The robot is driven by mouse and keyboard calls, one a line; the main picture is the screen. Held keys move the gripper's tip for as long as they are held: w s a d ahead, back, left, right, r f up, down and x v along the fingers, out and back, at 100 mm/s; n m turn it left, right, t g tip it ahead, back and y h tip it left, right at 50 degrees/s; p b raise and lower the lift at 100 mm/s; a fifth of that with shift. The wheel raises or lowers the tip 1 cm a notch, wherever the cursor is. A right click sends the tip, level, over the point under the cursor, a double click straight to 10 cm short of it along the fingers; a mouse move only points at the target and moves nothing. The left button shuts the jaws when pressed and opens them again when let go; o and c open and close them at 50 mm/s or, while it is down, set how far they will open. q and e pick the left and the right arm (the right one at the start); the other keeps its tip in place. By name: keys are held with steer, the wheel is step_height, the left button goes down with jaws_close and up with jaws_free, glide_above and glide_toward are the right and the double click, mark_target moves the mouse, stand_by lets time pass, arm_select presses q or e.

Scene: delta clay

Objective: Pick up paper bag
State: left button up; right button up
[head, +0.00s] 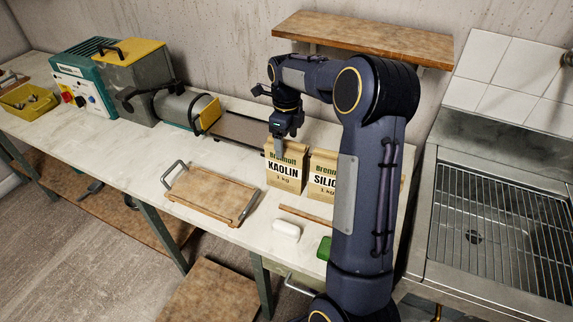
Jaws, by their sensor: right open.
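A brown paper bag labelled KAOLIN (284,179) stands upright on the white worktop. A second paper bag, labelled SILIC... (321,183), stands just to its right, partly hidden by my right arm. My right gripper (279,156) points down at the top of the KAOLIN bag. It is open, with a finger in front of the bag's upper front; the other finger is hard to make out, and I cannot tell whether it touches the bag. My left gripper is not in view.
A wooden tray with metal handles (208,193) lies left of the bags. A wooden stick (306,217), a white object (286,229) and a green block (324,248) lie in front. A roller machine (185,108) stands behind left, a shelf (362,38) above, a sink (490,235) right.

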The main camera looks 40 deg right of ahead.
mark_target(286, 165)
step_height(286, 165, down, 3)
steer(key=shift+f, duration=0.2)
steer(key=shift+s, duration=0.1)
steer(key=shift+c, duration=0.2)
jaws_close()
steer(key=shift+r, duration=0.2)
